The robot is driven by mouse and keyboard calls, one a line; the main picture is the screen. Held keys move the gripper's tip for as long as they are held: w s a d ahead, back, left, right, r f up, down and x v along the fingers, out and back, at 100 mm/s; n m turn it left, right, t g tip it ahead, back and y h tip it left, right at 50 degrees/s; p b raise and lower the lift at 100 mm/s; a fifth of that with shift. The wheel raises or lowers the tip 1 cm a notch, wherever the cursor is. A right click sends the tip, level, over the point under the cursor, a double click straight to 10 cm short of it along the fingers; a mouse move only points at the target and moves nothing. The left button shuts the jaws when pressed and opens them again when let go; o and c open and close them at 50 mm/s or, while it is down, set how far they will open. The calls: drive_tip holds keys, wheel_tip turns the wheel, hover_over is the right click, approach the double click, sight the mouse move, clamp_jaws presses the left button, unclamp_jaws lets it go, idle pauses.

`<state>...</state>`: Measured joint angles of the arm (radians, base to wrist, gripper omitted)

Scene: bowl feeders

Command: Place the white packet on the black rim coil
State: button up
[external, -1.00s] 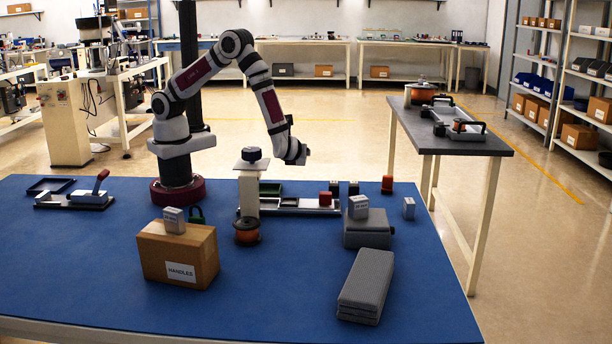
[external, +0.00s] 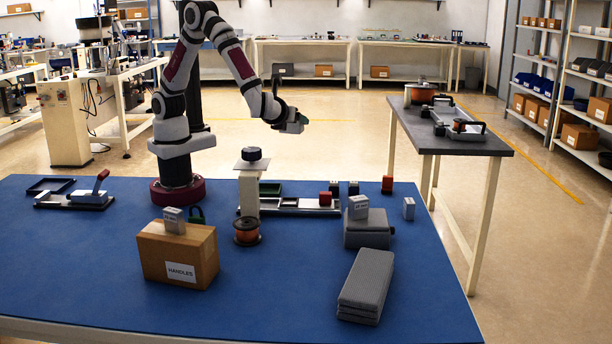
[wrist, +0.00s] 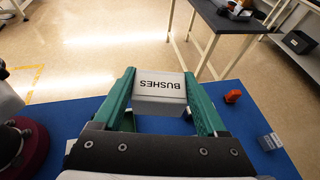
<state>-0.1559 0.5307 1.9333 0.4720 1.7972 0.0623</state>
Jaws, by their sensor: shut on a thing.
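My gripper (external: 297,124) hangs high above the blue table's far side, right of the arm's base. In the wrist view its two green fingers (wrist: 159,82) are shut on a white packet (wrist: 160,98) labelled BUSHES, one finger on each side. In the external view the held packet is too small to make out clearly. A copper coil with black rims (external: 246,231) stands on the blue table, in front of the white post and well below my gripper. It does not show in the wrist view.
A white post (external: 249,190) with a dark knob rises behind the coil. Grey slabs (external: 366,283) lie front right. A side table (external: 455,138) holds another copper coil.

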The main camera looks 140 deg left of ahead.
drive_tip(key=w+d+m+t+y, duration=0.1)
drive_tip(key=w+d+m+t, duration=0.2)
drive_tip(key=d, duration=0.5)
drive_tip(key=w+d+m+t+y, duration=0.1)
drive_tip(key=w+d+m+t, duration=0.15)
drive_tip(key=d, duration=0.55)
drive_tip(key=s+d+m+t+h, duration=0.15)
drive_tip(key=d+m+t, duration=0.45)
drive_tip(key=d, duration=1.1)
hover_over(247, 222)
drive_tip(key=shift+n+t+y, duration=0.25)
drive_tip(key=shift+n, duration=0.2)
drive_tip(key=f, duration=1.1)
drive_tip(key=shift+s+d+f, duration=0.1)
drive_tip(key=shift+d+f, duration=0.1)
drive_tip(key=shift+f, duration=0.2)
drive_tip(key=shift+a+f, duration=0.15)
drive_tip(key=shift+f, duration=2)
drive_tip(key=shift+f, duration=0.1)
drive_tip(key=o, duration=1.5)
